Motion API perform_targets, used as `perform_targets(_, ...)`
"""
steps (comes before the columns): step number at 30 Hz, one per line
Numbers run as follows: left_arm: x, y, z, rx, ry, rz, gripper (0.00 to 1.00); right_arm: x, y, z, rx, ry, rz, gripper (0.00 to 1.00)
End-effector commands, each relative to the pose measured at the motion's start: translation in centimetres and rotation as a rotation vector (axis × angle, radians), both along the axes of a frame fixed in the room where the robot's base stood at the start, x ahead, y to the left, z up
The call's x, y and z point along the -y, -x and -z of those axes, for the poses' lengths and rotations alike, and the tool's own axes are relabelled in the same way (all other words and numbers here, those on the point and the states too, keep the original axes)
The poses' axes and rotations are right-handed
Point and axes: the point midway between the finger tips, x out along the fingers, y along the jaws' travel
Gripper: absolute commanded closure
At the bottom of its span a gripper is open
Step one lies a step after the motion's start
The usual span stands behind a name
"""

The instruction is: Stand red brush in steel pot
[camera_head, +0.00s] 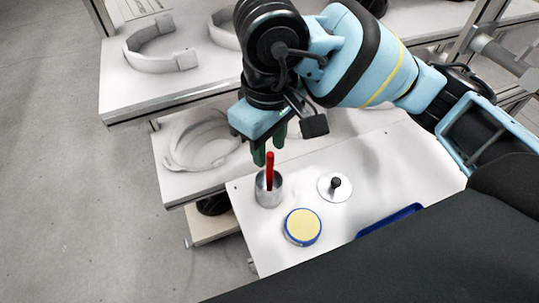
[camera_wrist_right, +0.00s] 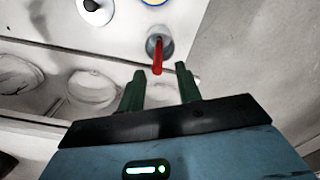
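The red brush (camera_head: 269,168) stands upright in the steel pot (camera_head: 269,191), its handle rising above the rim. In the right wrist view the red brush (camera_wrist_right: 157,58) shows inside the pot (camera_wrist_right: 160,44), beyond my fingertips. My right gripper (camera_head: 268,150) is above the pot, close to the top of the handle. The lower end of the brush is hidden inside the pot. My left gripper is not in view.
A steel lid with a black knob (camera_head: 335,187) lies right of the pot on the white table (camera_head: 375,165). A round yellow pad with a blue rim (camera_head: 302,227) lies in front. A blue tray (camera_head: 390,220) is partly hidden.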

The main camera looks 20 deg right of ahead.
Motion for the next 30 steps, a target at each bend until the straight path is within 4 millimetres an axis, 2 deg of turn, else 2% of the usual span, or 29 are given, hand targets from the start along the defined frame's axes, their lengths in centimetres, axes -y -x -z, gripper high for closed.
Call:
perform_targets(1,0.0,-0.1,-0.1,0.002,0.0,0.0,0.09,0.0,-0.1,-1.3,0.006,-0.001,0.001,0.66)
perform_targets(6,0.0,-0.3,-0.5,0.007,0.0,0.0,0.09,0.0,0.0,-4.5,0.006,0.0,0.001,0.66)
perform_targets(12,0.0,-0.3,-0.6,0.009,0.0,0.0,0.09,0.0,0.0,-6.6,0.002,0.0,0.002,0.66)
perform_targets(30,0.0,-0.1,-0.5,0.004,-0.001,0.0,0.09,0.0,0.0,-7.1,0.0,0.0,0.001,0.66)
